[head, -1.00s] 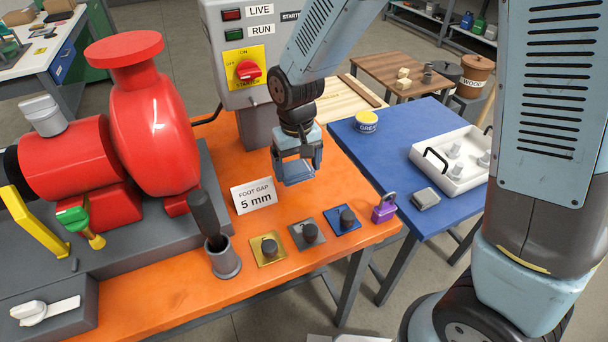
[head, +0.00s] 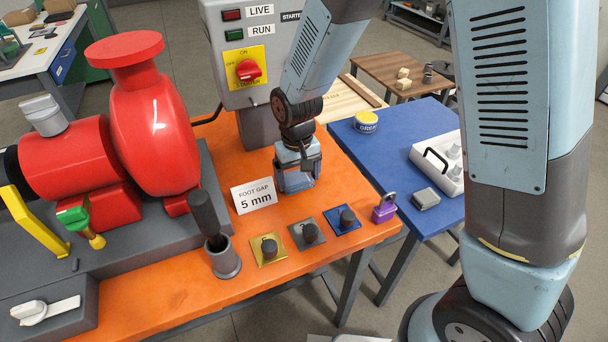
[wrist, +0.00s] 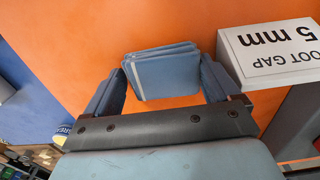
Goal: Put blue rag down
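The blue rag (wrist: 165,72) is a folded blue pad with a pale stripe, seen in the wrist view between the two fingers of my gripper (wrist: 163,80). Both fingers meet its sides, so my gripper is shut on it. In the head view my gripper (head: 297,182) points down, low over the orange bench top (head: 345,205), right of the foot gap card. The rag is mostly hidden by the fingers there. I cannot tell whether it touches the bench.
The foot gap card (head: 254,196) stands close left of my gripper. The starter box (head: 243,60) is behind it. Gold, grey and blue plates (head: 308,233) with black knobs and a purple padlock (head: 385,208) lie in front. A blue table (head: 395,140) stands to the right.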

